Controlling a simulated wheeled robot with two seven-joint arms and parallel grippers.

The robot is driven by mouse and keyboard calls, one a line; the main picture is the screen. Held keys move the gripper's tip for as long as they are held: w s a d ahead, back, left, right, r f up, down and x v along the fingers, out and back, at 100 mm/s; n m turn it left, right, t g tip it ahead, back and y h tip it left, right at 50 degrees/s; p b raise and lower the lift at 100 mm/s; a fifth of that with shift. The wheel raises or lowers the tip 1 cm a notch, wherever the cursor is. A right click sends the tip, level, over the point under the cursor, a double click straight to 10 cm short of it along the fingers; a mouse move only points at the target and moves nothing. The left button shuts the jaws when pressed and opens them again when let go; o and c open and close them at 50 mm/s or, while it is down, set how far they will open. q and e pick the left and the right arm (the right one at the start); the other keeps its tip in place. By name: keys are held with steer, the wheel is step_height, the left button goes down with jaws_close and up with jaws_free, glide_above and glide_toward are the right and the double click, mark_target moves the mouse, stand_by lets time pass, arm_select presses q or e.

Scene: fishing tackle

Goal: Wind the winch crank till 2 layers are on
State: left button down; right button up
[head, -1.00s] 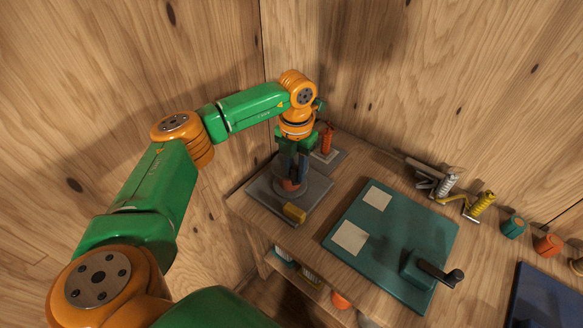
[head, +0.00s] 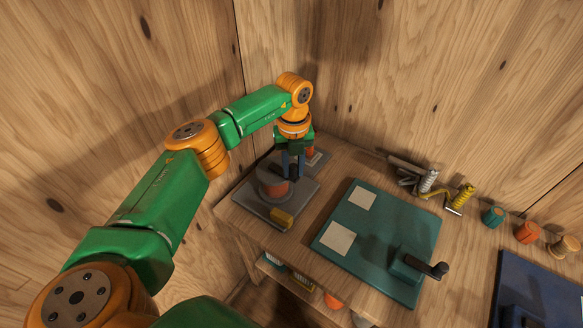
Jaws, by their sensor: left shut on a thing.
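The winch is a grey drum (head: 270,177) with a red-orange band on its side, standing on a dark grey base plate (head: 250,204). A yellow block (head: 282,218) sits at the plate's front edge. My left gripper (head: 292,174) points down at the drum's right side, with its dark fingers shut. The crank handle is hidden by the fingers, and the number of layers on the drum cannot be told. My right gripper is not in view.
A red-orange upright piece (head: 310,152) stands behind the gripper. A teal board (head: 350,245) with two pale squares and a black-handled teal block (head: 408,264) lies to the right. Silver (head: 428,181) and yellow (head: 462,197) coiled pieces and several spools line the back.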

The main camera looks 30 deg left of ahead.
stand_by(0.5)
arm_select(q)
steer(key=c, duration=0.6)
jaws_free()
steer(key=shift+w, duration=0.1)
steer(key=shift+c, duration=0.2)
step_height(320, 180, up, 7)
steer(key=shift+r+b, duration=0.1)
steer(key=shift+b, duration=0.5)
